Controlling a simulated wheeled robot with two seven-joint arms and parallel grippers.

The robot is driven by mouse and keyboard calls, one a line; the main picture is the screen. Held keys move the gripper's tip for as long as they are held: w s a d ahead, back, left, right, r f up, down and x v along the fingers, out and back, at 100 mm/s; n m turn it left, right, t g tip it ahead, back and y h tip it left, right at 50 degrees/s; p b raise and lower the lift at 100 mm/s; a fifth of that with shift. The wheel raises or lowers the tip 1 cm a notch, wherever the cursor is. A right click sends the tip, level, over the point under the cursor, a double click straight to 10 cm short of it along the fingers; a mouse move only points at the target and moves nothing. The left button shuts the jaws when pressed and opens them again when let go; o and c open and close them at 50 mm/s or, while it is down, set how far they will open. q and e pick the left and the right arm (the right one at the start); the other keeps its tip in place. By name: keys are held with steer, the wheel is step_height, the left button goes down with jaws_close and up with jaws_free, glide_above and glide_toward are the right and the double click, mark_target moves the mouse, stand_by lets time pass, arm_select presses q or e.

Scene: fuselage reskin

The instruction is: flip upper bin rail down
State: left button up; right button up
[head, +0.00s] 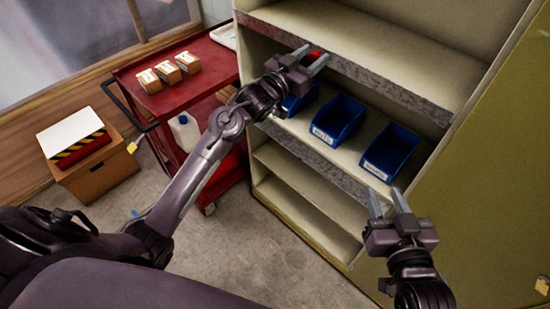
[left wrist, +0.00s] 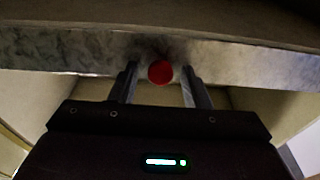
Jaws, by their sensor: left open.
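The upper bin rail (head: 385,88) is a grey mottled metal strip along the front edge of the upper shelf. In the left wrist view the rail (left wrist: 75,50) runs straight across, with a round red knob (left wrist: 160,72) at its lower edge. The knob (head: 316,54) is mostly hidden in the head view. My left gripper (head: 311,57) is open at the rail's left part. Its two fingers (left wrist: 160,80) appear on either side of the knob; I cannot tell whether they touch it. My right gripper (head: 386,197) is open and empty before the lower shelf's right end.
Blue bins (head: 338,118) stand on the shelf below the rail, above a lower metal strip (head: 315,160). A red cart (head: 190,95) with small boxes stands left of the cabinet. A cardboard box (head: 95,170) sits on the floor. The floor in front (head: 265,250) is clear.

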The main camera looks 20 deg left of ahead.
arm_select(q)
steer(key=r+g+p, duration=0.1)
steer(key=p, duration=0.2)
steer(key=shift+w+r+y, duration=0.15)
steer(key=shift+w+y, duration=0.05)
steer(key=shift+y, duration=0.1)
arm_select(e)
step_height(320, 180, up, 5)
arm_select(q)
steer(key=shift+s+a+f+g+b, duration=0.15)
steer(key=shift+s+f+b, duration=0.15)
steer(key=shift+s, duration=0.2)
steer(key=shift+s+a+f+g+b, duration=0.1)
steer(key=shift+s+f+g+b, duration=0.05)
steer(key=shift+s+f, duration=0.3)
steer(key=b+v, duration=0.2)
steer(key=v, duration=0.4)
step_height(320, 180, down, 35)
steer(key=s+a+n+g+y+b, duration=0.2)
steer(key=s+g+y+b, duration=0.1)
steer(key=g, duration=0.2)
steer(key=shift+a+n+b, duration=0.15)
steer(key=shift+n+b, duration=0.15)
arm_select(e)
step_height(320, 180, down, 7)
steer(key=shift+f, duration=0.1)
